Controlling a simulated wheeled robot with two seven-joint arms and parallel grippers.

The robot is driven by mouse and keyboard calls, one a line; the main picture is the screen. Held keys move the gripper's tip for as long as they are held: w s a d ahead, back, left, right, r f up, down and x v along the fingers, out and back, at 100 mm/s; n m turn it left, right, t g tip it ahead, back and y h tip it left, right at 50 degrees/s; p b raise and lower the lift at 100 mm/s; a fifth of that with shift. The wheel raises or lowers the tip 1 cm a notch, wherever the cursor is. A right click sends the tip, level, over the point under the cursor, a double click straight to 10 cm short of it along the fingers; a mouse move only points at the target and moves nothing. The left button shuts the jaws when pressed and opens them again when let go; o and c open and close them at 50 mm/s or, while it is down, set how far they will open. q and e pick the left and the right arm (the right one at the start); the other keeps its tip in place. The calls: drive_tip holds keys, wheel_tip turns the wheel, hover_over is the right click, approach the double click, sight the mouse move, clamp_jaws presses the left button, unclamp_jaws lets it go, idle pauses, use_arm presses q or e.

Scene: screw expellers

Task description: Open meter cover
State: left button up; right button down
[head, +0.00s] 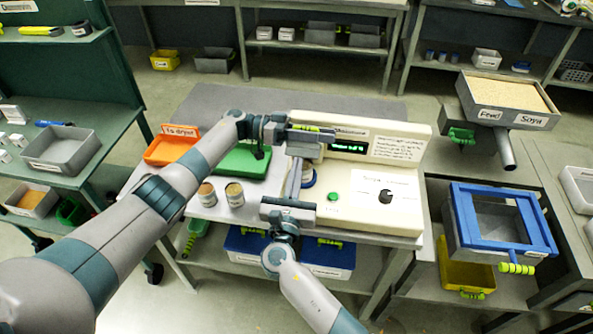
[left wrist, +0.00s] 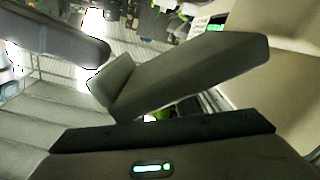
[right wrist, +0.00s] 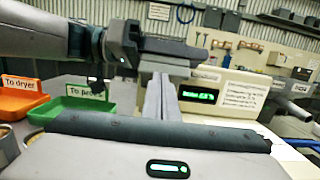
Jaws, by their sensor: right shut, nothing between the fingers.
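My left gripper (head: 312,137) is at the meter's back left corner, beside a yellow-green handle (head: 313,128). I cannot tell whether its fingers touch or hold it. My right gripper (head: 295,172) is shut and empty. Its fingers point away from me, just below the left gripper, at the meter's left side. A separate cover is not clear to see.
An orange tray (head: 165,151) and a green tray (head: 230,171) lie left of the meter. Two cans (head: 235,196) stand in front of them. A blue-rimmed jar, partly hidden, is behind my right fingers. A blue-framed box (head: 460,215) and a feed hopper (head: 510,119) are at the right.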

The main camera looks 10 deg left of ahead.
use_arm(q)
drive_tip(key=shift+a+f, duration=0.1)
drive_tip(key=shift+a, duration=0.55)
drive_tip(key=a, duration=1)
drive_tip(key=shift+a, duration=0.4)
